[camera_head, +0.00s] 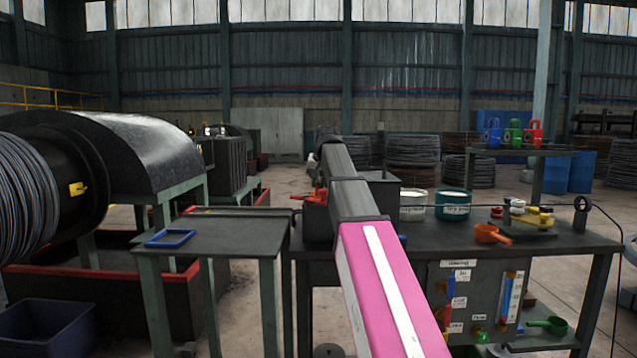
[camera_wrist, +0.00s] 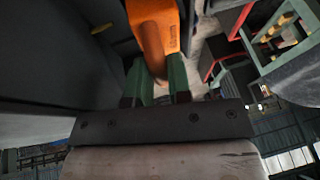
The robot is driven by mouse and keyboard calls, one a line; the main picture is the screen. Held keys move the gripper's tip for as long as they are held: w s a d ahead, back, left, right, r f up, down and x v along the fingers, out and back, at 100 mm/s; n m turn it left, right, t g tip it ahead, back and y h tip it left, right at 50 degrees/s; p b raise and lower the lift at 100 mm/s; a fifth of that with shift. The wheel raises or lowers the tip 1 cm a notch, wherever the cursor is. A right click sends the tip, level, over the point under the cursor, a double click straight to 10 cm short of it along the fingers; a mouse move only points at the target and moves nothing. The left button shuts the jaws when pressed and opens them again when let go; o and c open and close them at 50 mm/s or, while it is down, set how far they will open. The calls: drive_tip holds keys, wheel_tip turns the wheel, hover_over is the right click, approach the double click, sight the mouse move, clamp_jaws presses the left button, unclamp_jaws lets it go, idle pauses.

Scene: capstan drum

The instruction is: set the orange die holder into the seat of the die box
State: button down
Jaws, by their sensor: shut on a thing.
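In the wrist view, my gripper (camera_wrist: 155,88) has its green fingers closed around the lower end of an orange piece (camera_wrist: 154,28), which I take for the die holder. Dark lettering shows on its right side, and its far end runs out of the picture. In the head view my own arm hides the gripper. A dark box (camera_head: 318,222) stands partly behind the arm on the bench's left end, with a red-orange part (camera_head: 312,197) at its top. It may be the die box; its seat cannot be made out.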

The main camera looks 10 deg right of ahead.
drive_tip(key=shift+f, duration=0.4)
idle(0.4)
drive_tip(key=shift+c, duration=2.4)
unclamp_jaws()
drive_tip(key=shift+r, duration=4.5)
